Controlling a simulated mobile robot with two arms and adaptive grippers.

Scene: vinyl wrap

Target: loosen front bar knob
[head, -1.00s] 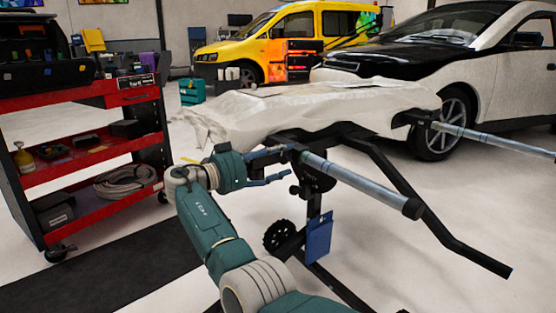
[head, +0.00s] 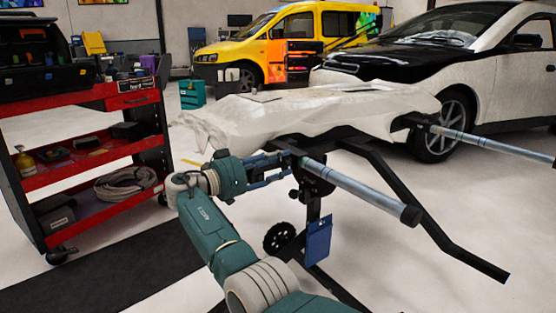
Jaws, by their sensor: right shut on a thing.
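The front bar (head: 360,186) is a blue-grey tube with a black end cap, sticking out from the stand towards the lower right. My right gripper (head: 286,166) is at the inner end of this bar, by the black clamp under the wrapped panel. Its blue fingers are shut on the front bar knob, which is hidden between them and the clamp. My left gripper is not in view.
The white-wrapped panel (head: 310,112) lies on the stand just above my gripper. A second bar (head: 490,144) sticks out at the right. A blue pouch (head: 318,240) hangs below. A red tool cart (head: 95,180) stands left; floor between is open.

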